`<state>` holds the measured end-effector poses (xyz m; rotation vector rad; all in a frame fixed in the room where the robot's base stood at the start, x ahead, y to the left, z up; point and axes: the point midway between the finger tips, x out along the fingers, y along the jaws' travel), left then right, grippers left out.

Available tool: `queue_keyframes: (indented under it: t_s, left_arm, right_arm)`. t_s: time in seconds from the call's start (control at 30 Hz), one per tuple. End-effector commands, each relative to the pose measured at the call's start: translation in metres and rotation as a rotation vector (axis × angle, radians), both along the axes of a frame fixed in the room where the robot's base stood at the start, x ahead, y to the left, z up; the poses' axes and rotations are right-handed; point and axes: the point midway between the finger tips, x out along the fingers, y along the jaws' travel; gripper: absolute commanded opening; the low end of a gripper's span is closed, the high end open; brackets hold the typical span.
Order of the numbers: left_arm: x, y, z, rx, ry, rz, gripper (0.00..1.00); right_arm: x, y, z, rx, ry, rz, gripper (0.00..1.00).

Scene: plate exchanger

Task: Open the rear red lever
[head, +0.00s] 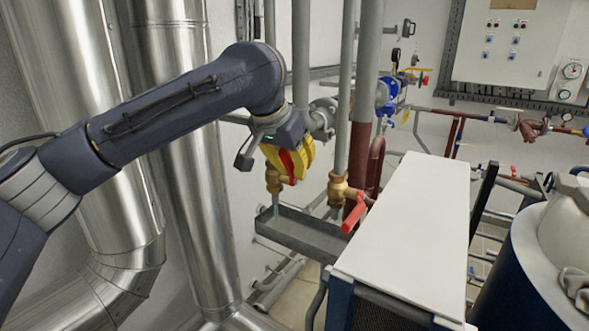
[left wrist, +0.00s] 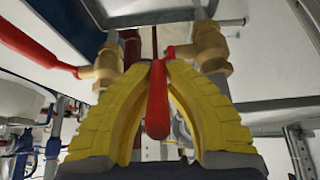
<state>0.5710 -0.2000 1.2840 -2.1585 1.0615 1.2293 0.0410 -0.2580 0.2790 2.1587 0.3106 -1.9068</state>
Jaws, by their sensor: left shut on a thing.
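The rear red lever (head: 287,163) is on a brass valve (head: 274,181) on the farther, left pipe. My left gripper (head: 293,172), with yellow fingers, is at this lever and partly hides it in the head view. In the left wrist view, the gripper (left wrist: 158,70) has one finger on each side of the red lever (left wrist: 157,108) and is shut on it. The lever's handle points towards the wrist camera. The brass valve (left wrist: 211,48) shows just beyond the right finger. My right gripper is in neither view.
A second brass valve (head: 339,189) with its own red lever (head: 354,214) stands close on the right. A grey trough (head: 295,232) runs below both valves. A white-topped unit (head: 407,235) stands at front right. Shiny metal ducts (head: 180,130) stand behind my left arm.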

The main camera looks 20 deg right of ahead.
Motion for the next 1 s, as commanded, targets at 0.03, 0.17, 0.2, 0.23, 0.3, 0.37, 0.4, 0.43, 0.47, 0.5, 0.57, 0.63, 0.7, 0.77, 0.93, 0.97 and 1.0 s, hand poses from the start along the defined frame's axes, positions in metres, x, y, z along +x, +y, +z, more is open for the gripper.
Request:
queue_keyframes:
  t_s: [0.03,0.17,0.2,0.23,0.3,0.37,0.4,0.43,0.47,0.5,0.57,0.63,0.7,0.77,0.93,0.97,1.0]
  left_arm:
    - [0.0032,-0.0008,0.0023,0.017,0.006,0.006,0.00]
    - [0.0041,-0.0031,0.0022,0.056,0.038,0.005,0.00]
    - [0.0047,-0.0035,0.0019,0.067,0.046,0.005,0.00]
    - [0.0047,-0.0037,0.0019,0.074,0.051,0.004,0.00]
    - [0.0054,-0.0042,0.0021,0.087,0.063,0.004,0.00]
    - [0.0053,-0.0046,0.0014,0.096,0.071,0.004,0.00]
    - [0.0055,-0.0049,0.0013,0.101,0.074,0.003,0.00]
    - [0.0056,-0.0050,0.0014,0.104,0.076,0.003,0.00]
    - [0.0057,-0.0053,0.0014,0.106,0.078,0.003,0.00]
    - [0.0055,-0.0054,0.0014,0.108,0.080,0.002,0.00]
    - [0.0054,-0.0057,0.0012,0.111,0.083,0.001,0.00]
    - [0.0053,-0.0057,0.0010,0.112,0.084,0.001,0.00]
    - [0.0052,-0.0058,0.0009,0.113,0.085,0.001,0.00]
    - [0.0052,-0.0057,0.0007,0.113,0.085,0.001,0.00]
    - [0.0051,-0.0057,0.0005,0.112,0.085,0.001,0.13]
    - [0.0050,-0.0057,0.0004,0.112,0.085,0.001,0.17]
    - [0.0049,-0.0057,0.0004,0.112,0.085,0.001,0.21]
  right_arm:
    - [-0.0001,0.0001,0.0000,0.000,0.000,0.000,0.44]
    - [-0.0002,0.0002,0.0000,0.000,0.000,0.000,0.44]
    - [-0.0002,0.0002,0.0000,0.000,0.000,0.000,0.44]
    - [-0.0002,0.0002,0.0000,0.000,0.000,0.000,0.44]
    - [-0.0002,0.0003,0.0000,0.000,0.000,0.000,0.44]
    - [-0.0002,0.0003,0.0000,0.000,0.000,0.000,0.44]
    - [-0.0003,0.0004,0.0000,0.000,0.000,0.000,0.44]
    - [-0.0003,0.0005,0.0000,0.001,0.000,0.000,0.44]
    - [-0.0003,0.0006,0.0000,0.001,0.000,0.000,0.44]
    - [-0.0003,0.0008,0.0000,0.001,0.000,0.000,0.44]
    - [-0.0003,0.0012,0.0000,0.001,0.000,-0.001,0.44]
    - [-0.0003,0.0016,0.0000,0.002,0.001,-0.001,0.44]
    - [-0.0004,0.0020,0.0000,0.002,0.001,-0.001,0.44]
    - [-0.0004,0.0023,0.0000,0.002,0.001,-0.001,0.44]
    - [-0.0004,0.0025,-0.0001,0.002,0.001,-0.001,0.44]
    - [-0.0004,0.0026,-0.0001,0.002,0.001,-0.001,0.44]
    - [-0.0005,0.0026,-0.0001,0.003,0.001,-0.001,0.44]
